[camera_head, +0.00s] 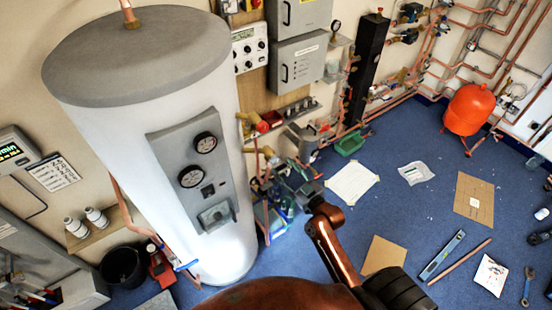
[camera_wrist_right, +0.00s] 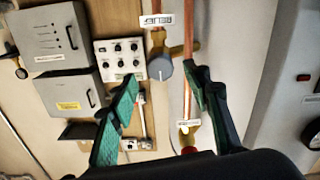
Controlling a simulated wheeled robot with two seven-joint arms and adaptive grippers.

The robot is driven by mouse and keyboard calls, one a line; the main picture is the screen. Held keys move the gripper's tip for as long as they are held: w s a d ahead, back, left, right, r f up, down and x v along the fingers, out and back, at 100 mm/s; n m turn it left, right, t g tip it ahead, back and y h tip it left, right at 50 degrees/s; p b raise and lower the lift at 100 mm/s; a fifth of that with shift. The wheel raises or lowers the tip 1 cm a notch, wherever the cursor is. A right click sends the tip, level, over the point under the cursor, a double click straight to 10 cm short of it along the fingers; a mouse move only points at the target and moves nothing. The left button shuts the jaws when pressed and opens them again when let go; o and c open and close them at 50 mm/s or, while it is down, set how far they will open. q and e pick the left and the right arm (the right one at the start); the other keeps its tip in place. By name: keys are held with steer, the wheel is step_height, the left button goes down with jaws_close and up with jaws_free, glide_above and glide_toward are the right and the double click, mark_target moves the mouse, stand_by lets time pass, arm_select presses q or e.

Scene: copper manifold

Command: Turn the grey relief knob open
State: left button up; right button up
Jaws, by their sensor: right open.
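The grey relief knob (camera_wrist_right: 160,68) is a round grey dial on a brass fitting in the right wrist view. A white label (camera_wrist_right: 157,20) reading RELIEF, upside down in this view, is beside it. My right gripper (camera_wrist_right: 161,74) is open and empty. Its two green-tipped fingers appear on either side of the knob, and I see no contact. In the head view, my right gripper (camera_head: 302,190) is small and dark at the end of my arm, near the copper pipes right of the tank. I cannot make out the grey knob there. My left gripper is out of view.
A white tank (camera_head: 150,130) with gauges stands at the left. A red-handled valve (camera_head: 271,119) is on the pipework. Grey boxes (camera_head: 299,62) and a control panel (camera_head: 249,49) are on the wall. Papers and tools lie on the blue floor (camera_head: 400,210).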

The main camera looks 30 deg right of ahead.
mark_target(277, 162)
steer(key=w, duration=0.2)
steer(key=w+p, duration=0.1)
steer(key=w, duration=0.2)
steer(key=shift+w+a, duration=0.2)
steer(key=shift+w, duration=0.1)
steer(key=shift+c, duration=0.3)
steer(key=c, duration=1.1)
